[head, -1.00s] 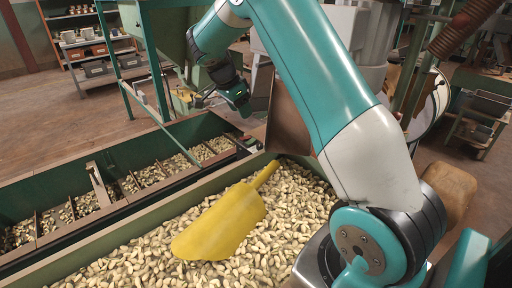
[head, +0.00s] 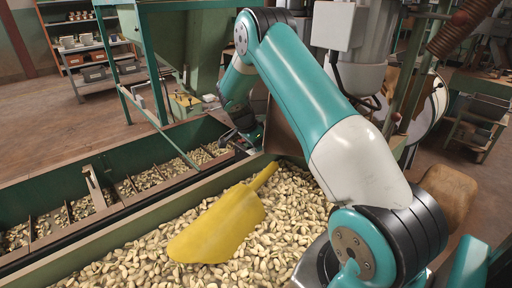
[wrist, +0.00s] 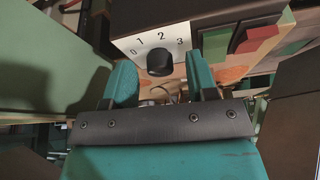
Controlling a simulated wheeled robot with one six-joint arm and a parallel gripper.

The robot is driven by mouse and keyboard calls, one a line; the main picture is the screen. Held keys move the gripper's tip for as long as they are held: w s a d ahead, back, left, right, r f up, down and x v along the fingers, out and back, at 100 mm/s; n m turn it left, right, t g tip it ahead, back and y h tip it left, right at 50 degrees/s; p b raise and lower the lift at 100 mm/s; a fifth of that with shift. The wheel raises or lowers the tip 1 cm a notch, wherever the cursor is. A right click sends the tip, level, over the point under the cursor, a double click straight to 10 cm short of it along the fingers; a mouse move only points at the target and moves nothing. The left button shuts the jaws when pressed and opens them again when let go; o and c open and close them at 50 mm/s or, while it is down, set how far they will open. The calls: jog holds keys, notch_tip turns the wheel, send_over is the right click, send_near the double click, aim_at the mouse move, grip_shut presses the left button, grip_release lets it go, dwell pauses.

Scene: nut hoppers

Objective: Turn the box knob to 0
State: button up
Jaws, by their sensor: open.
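The box knob (wrist: 160,62) is a black round knob on a white dial plate (wrist: 135,46) marked 0, 1, 2, 3, on the front of a dark-topped box (wrist: 180,12) in the wrist view. Which mark the knob points at is too unclear to tell. My gripper (wrist: 162,82) is open, with one teal finger at the lower left of the knob and the other at its lower right. I see no contact with the knob. In the head view my gripper is small and dark beside the far hopper's end, and the knob cannot be made out.
Green hoppers filled with nuts (head: 150,245) stand in the foreground, with a yellow scoop (head: 222,222) lying on the nuts. A green frame post (head: 150,65) rises close to my arm. A grey box (head: 338,25) hangs at the upper right. Open floor (head: 60,125) lies at the left.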

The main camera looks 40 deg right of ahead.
jog(key=shift+f, duration=0.1)
jog(key=c, duration=0.9)
jog(key=shift+n+t+p, duration=0.3)
jog(key=shift+n+t, duration=0.1)
jog(key=shift+n, duration=0.5)
jog(key=shift+c, duration=0.2)
jog(key=n+t, duration=0.1)
jog(key=n, duration=0.1)
jog(key=shift+s+n, duration=0.1)
jog(key=shift+n, duration=0.3)
jog(key=o, duration=0.9)
jog(key=shift+o, duration=0.2)
